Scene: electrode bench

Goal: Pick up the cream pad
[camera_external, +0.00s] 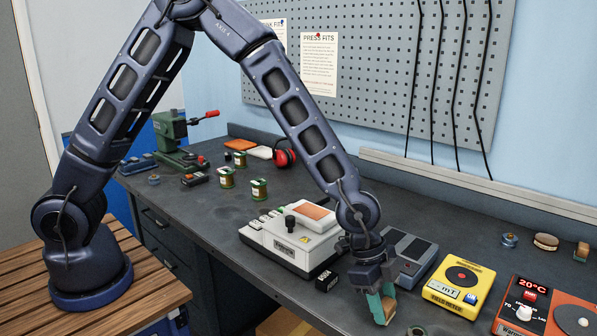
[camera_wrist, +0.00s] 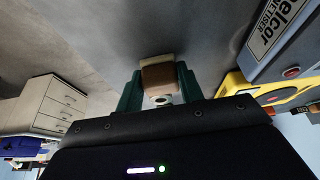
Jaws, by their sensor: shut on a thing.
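My gripper (camera_external: 381,309) is low over the front of the dark bench, right of the white instrument, its teal fingers pointing down. In the wrist view the two teal fingers (camera_wrist: 159,91) are shut on a small block-like pad. This pad (camera_wrist: 158,76) has a brown face with cream edges, and it sits between the fingertips. In the external view only a cream sliver of the pad (camera_external: 389,304) shows between the fingers. I cannot tell whether its lower edge touches the bench.
A white instrument (camera_external: 290,250) stands left of my gripper, with a small black block (camera_external: 326,280) beside it. A grey instrument (camera_external: 408,255) is just behind, a yellow field meter (camera_external: 461,287) to the right, and a red warmer (camera_external: 545,308) farther right. Several coils stand farther left.

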